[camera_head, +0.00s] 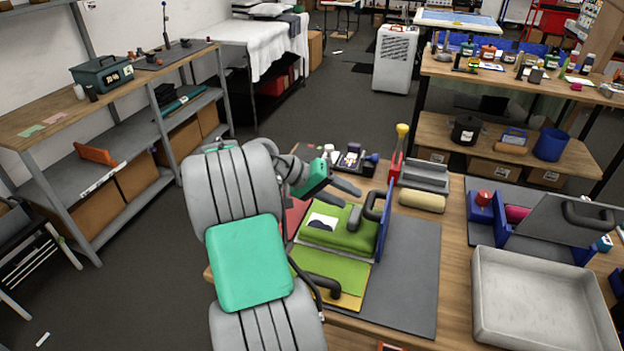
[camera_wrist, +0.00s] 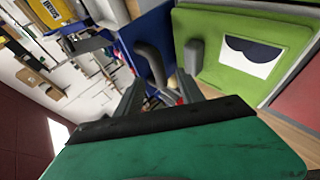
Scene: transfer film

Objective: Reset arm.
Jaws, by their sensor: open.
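My arm rises from the front of the workbench in the head view, with its grey links and green covers. My gripper (camera_head: 345,187) hangs above the back left of the bench, its fingers pointing right. In the wrist view its two fingers (camera_wrist: 165,98) are spread apart with nothing between them. A green press (camera_head: 345,238) with a dark handle and a blue upright plate stands just below and right of the gripper. Its green face with a white and dark patch also shows in the wrist view (camera_wrist: 215,50). The gripper appears apart from it.
A dark grey mat (camera_head: 412,275) lies on the bench. A pale tray (camera_head: 540,305) stands at the front right. A red stand with a yellow top (camera_head: 401,140) rises behind the press, beside a tan roll (camera_head: 421,201). Shelves (camera_head: 150,120) stand left across open floor.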

